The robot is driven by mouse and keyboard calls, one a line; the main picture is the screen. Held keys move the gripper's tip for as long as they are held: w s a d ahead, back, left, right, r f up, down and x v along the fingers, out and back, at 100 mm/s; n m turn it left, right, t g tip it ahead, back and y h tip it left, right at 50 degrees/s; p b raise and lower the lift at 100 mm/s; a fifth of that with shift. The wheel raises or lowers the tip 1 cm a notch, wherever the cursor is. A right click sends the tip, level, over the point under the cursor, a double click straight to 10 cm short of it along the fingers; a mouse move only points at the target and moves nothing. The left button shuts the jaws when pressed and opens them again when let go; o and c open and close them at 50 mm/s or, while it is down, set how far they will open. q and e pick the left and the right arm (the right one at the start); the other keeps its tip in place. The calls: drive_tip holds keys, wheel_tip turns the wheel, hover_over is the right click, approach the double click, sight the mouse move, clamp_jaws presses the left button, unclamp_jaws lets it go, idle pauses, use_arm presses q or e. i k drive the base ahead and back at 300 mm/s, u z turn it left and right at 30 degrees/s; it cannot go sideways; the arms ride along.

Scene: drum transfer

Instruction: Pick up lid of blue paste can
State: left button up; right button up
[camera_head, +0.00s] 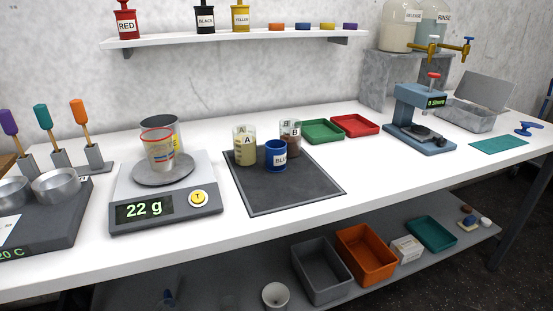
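The blue paste can (276,157), with a white label reading "BLU", stands upright on the dark square mat (318,190) at the middle of the table. Its top shows no raised knob like those on the shelf cans and looks like an open rim, but it is too small to be sure. A small flat blue piece (302,27) lies on the wall shelf; I cannot tell whether it is a lid. A blue knobbed object (527,129) lies at the table's far right. Neither of my grippers is in view.
A scale (165,197) reading 22 g carries a cup at left. Green (321,132) and red (355,126) trays lie behind right. The mat's front is clear.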

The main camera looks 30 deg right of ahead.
sight(523, 132)
drive_tip(key=z, duration=3.3)
drive_tip(key=i, duration=3.55)
